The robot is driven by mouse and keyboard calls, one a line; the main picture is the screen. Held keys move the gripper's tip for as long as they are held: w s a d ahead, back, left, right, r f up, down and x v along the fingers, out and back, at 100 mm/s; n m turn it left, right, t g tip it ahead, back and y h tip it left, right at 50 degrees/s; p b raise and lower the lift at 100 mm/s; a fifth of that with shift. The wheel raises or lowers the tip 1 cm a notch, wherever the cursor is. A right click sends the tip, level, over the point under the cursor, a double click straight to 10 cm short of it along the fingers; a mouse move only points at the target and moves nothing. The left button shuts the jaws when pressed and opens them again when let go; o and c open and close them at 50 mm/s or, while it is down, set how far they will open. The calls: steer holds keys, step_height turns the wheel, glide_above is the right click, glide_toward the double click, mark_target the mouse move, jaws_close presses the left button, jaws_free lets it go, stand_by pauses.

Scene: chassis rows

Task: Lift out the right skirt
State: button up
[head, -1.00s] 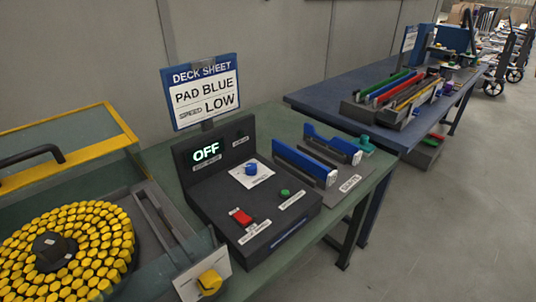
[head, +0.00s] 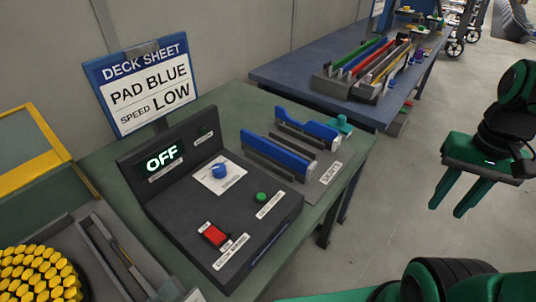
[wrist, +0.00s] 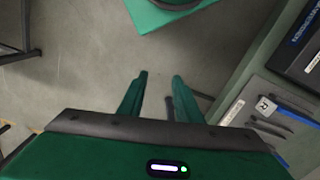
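Two blue skirts stand upright in a grey holder (head: 325,181) on the green bench in the head view. One blue skirt (head: 277,154) is nearer, and a notched one (head: 306,126) is farther back. I cannot tell from the head view which is the right one. My gripper (head: 448,209) is open and empty, over the floor to the right of the bench. Its fingers (wrist: 160,76) also show apart in the wrist view.
A black control panel (head: 225,205) reading OFF stands left of the holder. A sign (head: 145,88) says pad blue, speed low. A teal object (head: 340,124) sits behind the holder. A blue table (head: 290,75) with a rack lies beyond.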

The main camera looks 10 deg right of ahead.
steer(key=n+t+y, duration=0.3)
steer(key=n, duration=1.2)
glide_toward(275, 146)
steer(key=x, duration=0.4)
steer(key=shift+s+f, duration=0.1)
steer(key=shift+s, duration=0.15)
steer(key=shift+w+x, duration=0.2)
steer(key=shift+x, duration=1.4)
steer(key=shift+w+x, duration=0.2)
steer(key=shift+x, duration=1.4)
steer(key=shift+c, duration=0.7)
jaws_close()
